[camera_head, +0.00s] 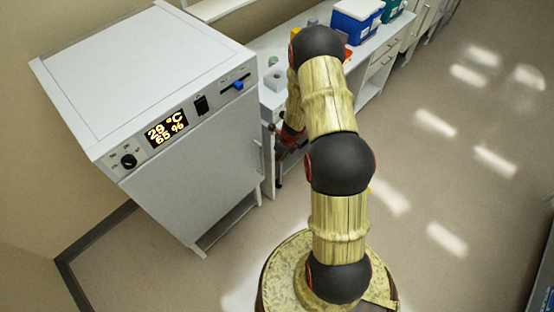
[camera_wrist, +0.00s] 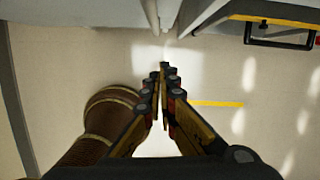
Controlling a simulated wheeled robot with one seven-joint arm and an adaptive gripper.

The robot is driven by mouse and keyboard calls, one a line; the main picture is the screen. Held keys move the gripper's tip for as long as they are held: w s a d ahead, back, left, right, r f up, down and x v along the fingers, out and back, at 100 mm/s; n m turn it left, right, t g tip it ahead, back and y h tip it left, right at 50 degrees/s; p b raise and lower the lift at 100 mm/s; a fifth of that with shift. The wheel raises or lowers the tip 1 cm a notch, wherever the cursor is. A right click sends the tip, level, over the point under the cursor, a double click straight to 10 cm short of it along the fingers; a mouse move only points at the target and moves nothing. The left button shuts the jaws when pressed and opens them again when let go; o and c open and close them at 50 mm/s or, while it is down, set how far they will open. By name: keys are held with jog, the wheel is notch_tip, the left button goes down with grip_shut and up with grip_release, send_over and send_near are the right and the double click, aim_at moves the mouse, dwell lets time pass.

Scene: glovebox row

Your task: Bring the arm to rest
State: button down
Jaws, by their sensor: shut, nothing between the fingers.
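My arm rises from my round base at the bottom of the head view and bends over towards the bench. My gripper (camera_wrist: 163,70) points down over the floor in the wrist view, its two fingers closed together with nothing between them. In the head view my gripper (camera_head: 284,142) is partly hidden behind my arm, low beside the right side of the white cabinet and in front of the bench. I cannot tell the exact gap between it and the cabinet.
The white cabinet (camera_head: 150,75) has a lit display (camera_head: 166,128) reading 29 °C and 65 %. The bench (camera_head: 372,62) holds a blue box (camera_head: 355,22) and a green box (camera_head: 392,8). A black handle (camera_wrist: 280,42) shows in the wrist view. The floor (camera_head: 450,170) at right is clear.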

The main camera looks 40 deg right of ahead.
jog(key=shift+s+r, duration=0.15)
jog(key=shift+r, duration=0.1)
